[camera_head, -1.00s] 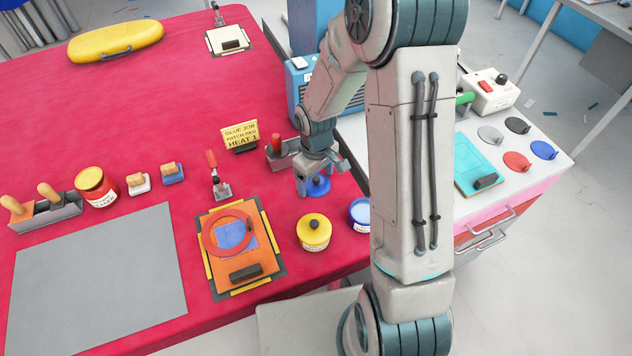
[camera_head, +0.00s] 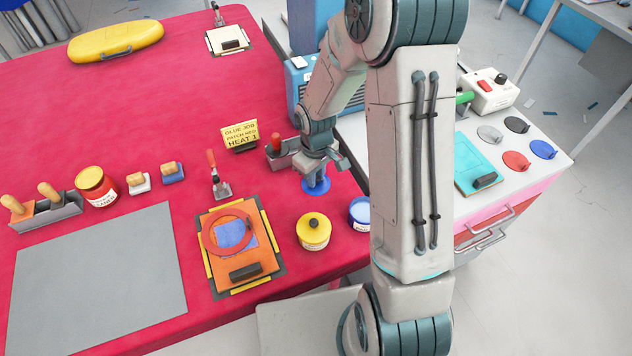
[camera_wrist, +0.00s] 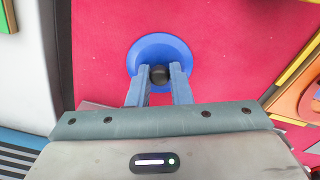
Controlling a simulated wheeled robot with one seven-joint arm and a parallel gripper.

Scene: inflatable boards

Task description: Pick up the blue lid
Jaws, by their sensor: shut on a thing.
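The blue lid (camera_head: 316,187) is a round disc with a dark knob, lying on the red table beneath my gripper (camera_head: 315,172). In the wrist view the lid (camera_wrist: 160,50) is at the top middle, with its knob between my two fingertips (camera_wrist: 159,75). My gripper is shut on the knob. In the wrist view the fingers and the knob cover the near part of the lid. I cannot see a gap between the lid and the table.
A yellow-lidded pot (camera_head: 313,232) and an open blue-rimmed jar (camera_head: 361,213) stand nearby, toward the table's front edge. A yellow sign (camera_head: 240,135) and a grey holder with a red handle (camera_head: 283,156) are close behind. An orange board (camera_head: 240,262) lies left.

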